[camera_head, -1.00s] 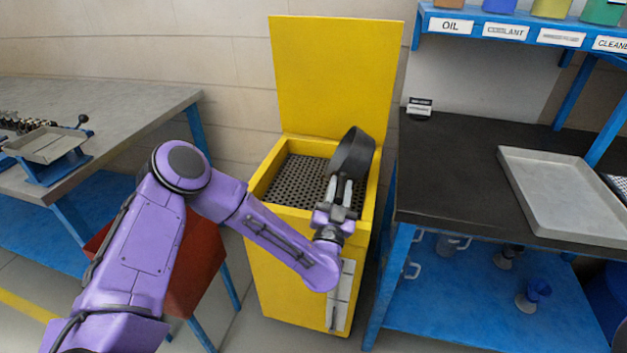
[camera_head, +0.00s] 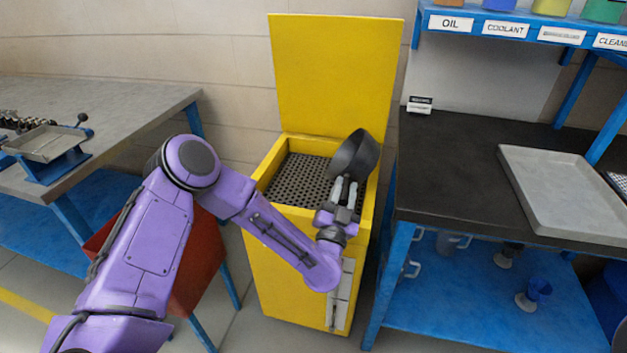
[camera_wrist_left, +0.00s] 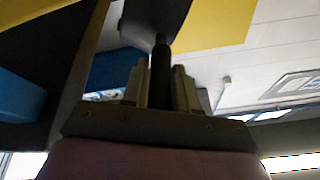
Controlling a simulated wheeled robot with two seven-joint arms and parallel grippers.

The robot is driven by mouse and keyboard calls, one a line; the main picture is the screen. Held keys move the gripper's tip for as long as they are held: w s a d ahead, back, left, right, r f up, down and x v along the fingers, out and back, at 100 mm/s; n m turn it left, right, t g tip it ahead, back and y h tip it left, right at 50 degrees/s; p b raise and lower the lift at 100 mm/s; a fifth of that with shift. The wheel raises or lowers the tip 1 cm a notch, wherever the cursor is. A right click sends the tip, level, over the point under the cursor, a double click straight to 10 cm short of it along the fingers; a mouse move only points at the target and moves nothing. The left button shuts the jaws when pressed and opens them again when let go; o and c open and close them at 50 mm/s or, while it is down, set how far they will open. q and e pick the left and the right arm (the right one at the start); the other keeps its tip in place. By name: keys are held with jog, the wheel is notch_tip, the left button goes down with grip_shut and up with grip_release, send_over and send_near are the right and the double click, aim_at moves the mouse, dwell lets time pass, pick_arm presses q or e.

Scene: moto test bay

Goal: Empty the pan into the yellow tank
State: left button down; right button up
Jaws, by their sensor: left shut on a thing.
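The yellow tank (camera_head: 296,262) stands in the middle of the head view with its lid (camera_head: 336,75) up and a dark perforated grate (camera_head: 302,178) inside. The dark round pan (camera_head: 352,157) is over the tank's right part, tilted, with its outer side partly towards me; its contents cannot be seen. My left gripper (camera_head: 343,190) is shut on the pan's handle. In the left wrist view the handle (camera_wrist_left: 160,72) sits between the fingers and the pan (camera_wrist_left: 155,18) shows above. My right gripper is not in view.
A dark-topped blue bench (camera_head: 450,190) with a grey tray (camera_head: 570,195) stands close to the tank's right. A grey table (camera_head: 110,105) and a red bin (camera_head: 197,265) are at the left. A shelf with labelled containers (camera_head: 530,30) is at the upper right.

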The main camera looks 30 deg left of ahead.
pick_arm(q)
jog(key=shift+d+f+m+h, duration=0.3)
jog(key=shift+m+h, duration=0.1)
jog(key=shift+m, duration=0.3)
jog(key=shift+w+d+f+m+h, duration=0.15)
jog(key=shift+d+f+m+h, duration=0.2)
jog(key=shift+m, duration=0.55)
jog(key=shift+w+d+r+m+h+p, duration=0.25)
jog(key=shift+d+r+m+h+p, duration=0.3)
jog(key=shift+m, duration=0.35)
jog(key=w+d+r+m+g+h+p, duration=0.2)
jog(key=d+r+m+p, duration=0.5)
jog(key=r+p, duration=0.3)
jog(key=m+p, duration=0.1)
jog(key=p, duration=0.2)
jog(key=shift+w+r+m+g, duration=0.25)
jog(key=shift+r+m+g, duration=0.05)
jog(key=shift+r+m, duration=0.1)
jog(key=shift+s, duration=0.1)
